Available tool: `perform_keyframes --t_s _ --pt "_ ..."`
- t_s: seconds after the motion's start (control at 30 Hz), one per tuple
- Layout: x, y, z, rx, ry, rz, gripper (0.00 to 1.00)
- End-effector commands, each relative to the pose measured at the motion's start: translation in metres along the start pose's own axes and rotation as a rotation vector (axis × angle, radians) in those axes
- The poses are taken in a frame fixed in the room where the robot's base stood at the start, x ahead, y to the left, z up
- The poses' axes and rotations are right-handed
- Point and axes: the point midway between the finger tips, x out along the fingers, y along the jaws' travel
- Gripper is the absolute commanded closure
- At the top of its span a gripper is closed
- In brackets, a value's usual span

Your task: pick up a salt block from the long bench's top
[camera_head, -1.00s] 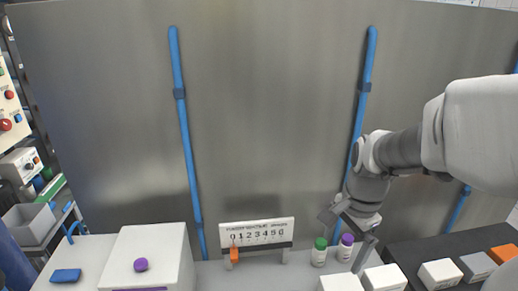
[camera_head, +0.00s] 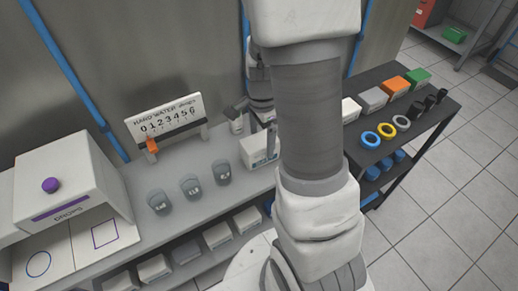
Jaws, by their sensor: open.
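The long bench (camera_head: 135,185) has a grey top along the steel wall. A white block (camera_head: 258,150), which looks like a salt block, stands on this top at its right part. My arm hides the block's right side, so I cannot tell whether a second block stands there. My gripper (camera_head: 253,119) is open, just behind and above the white block in the picture. It points down and is partly hidden by my arm. I cannot tell whether it touches anything.
Several grey cups (camera_head: 191,187) stand left of the block. A number sign (camera_head: 166,118) and a white drops box (camera_head: 65,180) stand farther left. Several blocks lie on the lower shelf (camera_head: 202,256). A black cart (camera_head: 435,112) at right carries coloured blocks and rings.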

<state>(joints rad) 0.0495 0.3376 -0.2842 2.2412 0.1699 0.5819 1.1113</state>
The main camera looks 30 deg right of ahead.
Motion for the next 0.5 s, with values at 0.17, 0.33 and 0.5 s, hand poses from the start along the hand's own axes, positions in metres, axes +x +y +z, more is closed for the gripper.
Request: perform_keyframes --t_s 0.17,0.33,0.5 --pt "0.011 0.0 0.0 0.001 0.0 0.001 0.0" --pt "0.035 -0.004 0.002 0.0 -0.001 0.004 0.0" --pt "0.055 -0.005 0.002 0.001 0.0 0.002 0.0"
